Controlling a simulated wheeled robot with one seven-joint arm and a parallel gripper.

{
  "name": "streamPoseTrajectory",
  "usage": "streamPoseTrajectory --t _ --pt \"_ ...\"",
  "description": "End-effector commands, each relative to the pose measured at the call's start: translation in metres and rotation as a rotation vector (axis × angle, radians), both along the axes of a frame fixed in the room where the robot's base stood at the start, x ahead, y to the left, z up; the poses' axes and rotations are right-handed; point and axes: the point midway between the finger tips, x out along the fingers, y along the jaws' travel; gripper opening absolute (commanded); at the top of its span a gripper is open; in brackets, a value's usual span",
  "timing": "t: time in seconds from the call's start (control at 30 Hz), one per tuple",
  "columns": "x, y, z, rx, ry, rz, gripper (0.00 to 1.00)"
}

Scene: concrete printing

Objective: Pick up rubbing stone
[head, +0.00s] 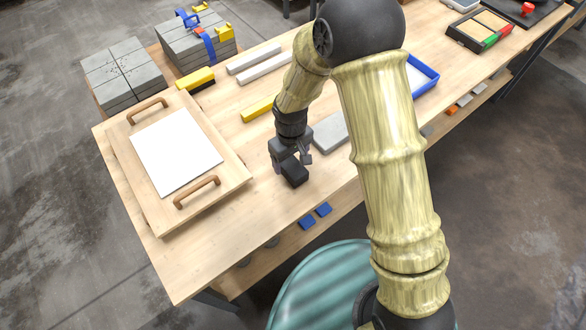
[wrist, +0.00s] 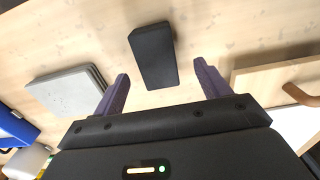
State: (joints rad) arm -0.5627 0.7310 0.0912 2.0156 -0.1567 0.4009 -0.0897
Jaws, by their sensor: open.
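The rubbing stone appears to be a dark block (head: 294,174) lying on the wooden table near its front edge. In the wrist view the black block (wrist: 153,55) lies ahead of the fingertips, roughly centred between them and slightly left. My gripper (head: 292,162) is open and empty, pointing down close above the block. Its two purple fingers (wrist: 161,72) are spread wider than the block in the wrist view. The block appears free of the fingers; the exact height gap cannot be told.
A wooden tray (head: 233,181) with handles and a white sheet lies left. A grey slab (head: 330,134) lies right of my gripper, close by. A yellow bar (head: 257,109) and grey bars (head: 264,68) lie behind. A blue tray (head: 431,74) stands farther right.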

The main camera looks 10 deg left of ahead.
Motion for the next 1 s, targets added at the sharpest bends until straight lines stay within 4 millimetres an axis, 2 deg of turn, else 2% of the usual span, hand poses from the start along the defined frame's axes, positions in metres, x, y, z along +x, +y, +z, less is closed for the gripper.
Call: streamPoseTrajectory --t 0.17,0.57,1.0 --pt "0.000 -0.001 -0.005 -0.002 0.003 0.000 0.75" --pt "0.002 -0.004 -0.050 -0.001 0.002 0.000 0.75" --pt "0.002 -0.003 -0.052 0.001 0.001 0.000 0.75"
